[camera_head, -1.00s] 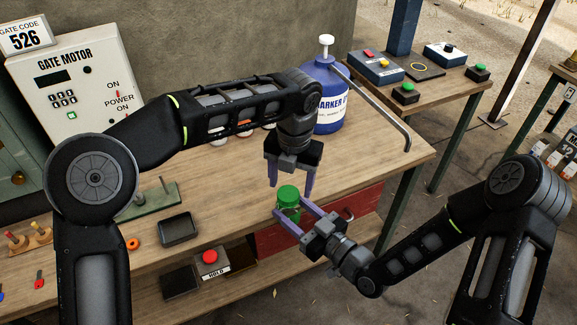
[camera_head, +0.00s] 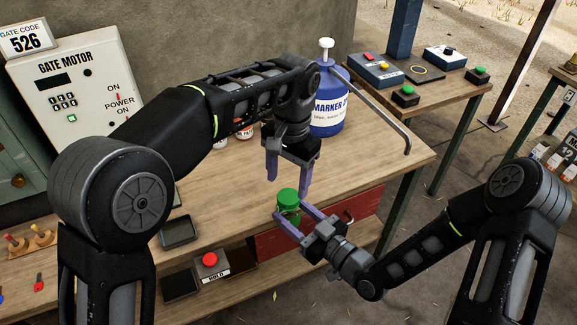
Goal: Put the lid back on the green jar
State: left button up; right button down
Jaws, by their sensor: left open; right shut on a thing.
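I cannot tell whether a finger touches the lid.
A blue marker jug (camera_head: 327,115) stands behind on the workbench (camera_head: 375,165). A grey bent bar (camera_head: 378,110) leans beside it. A dark tray (camera_head: 180,231) and a red HOLD button (camera_head: 210,260) lie to the left. A red drawer (camera_head: 275,244) is below the jar.

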aim_at(288, 196)
pick_arm(q)
jog(key=n, duration=0.2)
jog(key=r+n, duration=0.1)
jog(key=n, duration=0.2)
jog(key=shift+r+n, duration=0.2)
jog(key=shift+n, duration=0.1)
jog(key=n, duration=0.2)
jog(key=r+n, duration=0.1)
jog(key=n, duration=0.3)
jog(key=shift+w+d+r+n+h, duration=0.1)
jog(key=shift+w+r+n+h, duration=0.05)
jog(key=shift+r+n+h, duration=0.2)
jog(key=shift+f, duration=4.05)
